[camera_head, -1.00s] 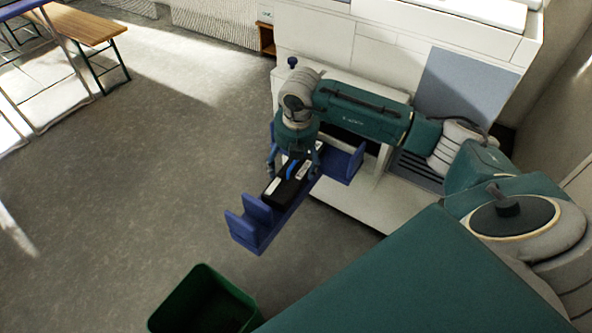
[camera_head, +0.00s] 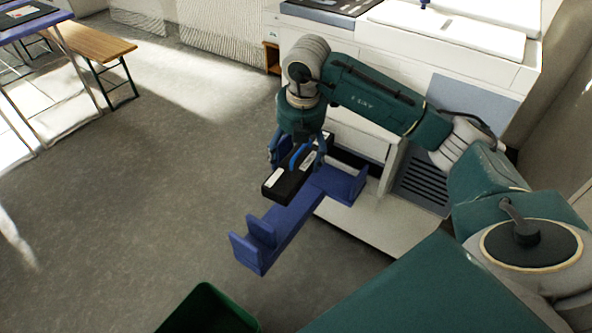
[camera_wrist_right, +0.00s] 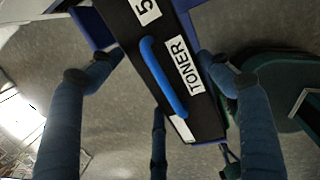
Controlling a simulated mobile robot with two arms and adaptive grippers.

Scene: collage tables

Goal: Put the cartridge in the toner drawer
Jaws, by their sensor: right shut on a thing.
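The black toner cartridge (camera_head: 284,186) has white labels and a blue handle. It also shows in the right wrist view (camera_wrist_right: 150,60), with "TONER" on one label. My right gripper (camera_head: 299,160) is shut on it, with blue fingers on either side. The blue toner drawer (camera_head: 290,225) extends out from the white printer, with upright blue walls at its near end and right side. The cartridge appears held above the drawer, toward its printer end, and hides part of it. My left gripper is not in view.
The white printer (camera_head: 400,45) stands behind the drawer, with an open bay under its body. A green bin (camera_head: 212,310) stands on the floor in front. A wooden bench (camera_head: 98,45) is far left. The grey floor left of the drawer is clear.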

